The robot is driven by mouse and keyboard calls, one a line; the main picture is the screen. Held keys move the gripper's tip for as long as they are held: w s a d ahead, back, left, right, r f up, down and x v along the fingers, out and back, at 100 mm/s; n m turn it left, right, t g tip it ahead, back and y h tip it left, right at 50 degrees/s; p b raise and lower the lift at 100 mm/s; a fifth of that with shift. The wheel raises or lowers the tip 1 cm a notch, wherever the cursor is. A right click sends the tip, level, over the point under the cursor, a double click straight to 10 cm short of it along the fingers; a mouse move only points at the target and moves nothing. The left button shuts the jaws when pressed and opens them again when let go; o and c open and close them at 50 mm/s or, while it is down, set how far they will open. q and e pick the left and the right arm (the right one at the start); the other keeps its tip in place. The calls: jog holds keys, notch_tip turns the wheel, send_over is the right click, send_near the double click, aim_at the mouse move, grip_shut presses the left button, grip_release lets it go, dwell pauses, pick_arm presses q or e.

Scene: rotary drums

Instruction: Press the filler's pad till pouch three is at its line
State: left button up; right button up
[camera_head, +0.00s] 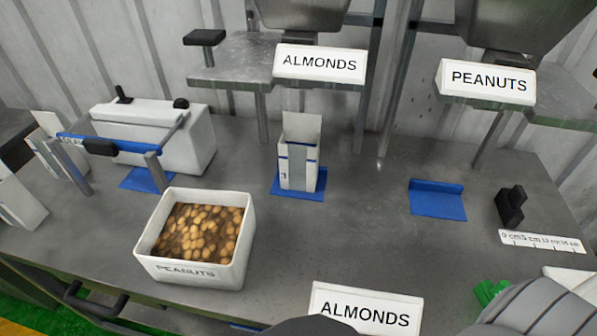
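A filler with a grey hopper (303,12) stands at the back centre, with an ALMONDS sign (320,64) on its shelf. A black pad (204,37) sticks out at the filler's left side. An open white pouch (300,145) stands upright on a blue base (318,192) below this filler. It has a blue line near its upper part and a grey strip down its front. A small mark low on its front is too small to read surely, and its fill level cannot be told.
A white PEANUTS box (195,271) holds brown nuts. A sealer (165,135) and several white pouches (22,203) stand left. A PEANUTS filler (520,30) stands right above an empty blue base (437,203). A black block (511,207) and ruler (543,242) lie right.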

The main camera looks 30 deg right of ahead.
grip_shut()
dwell(1.3)
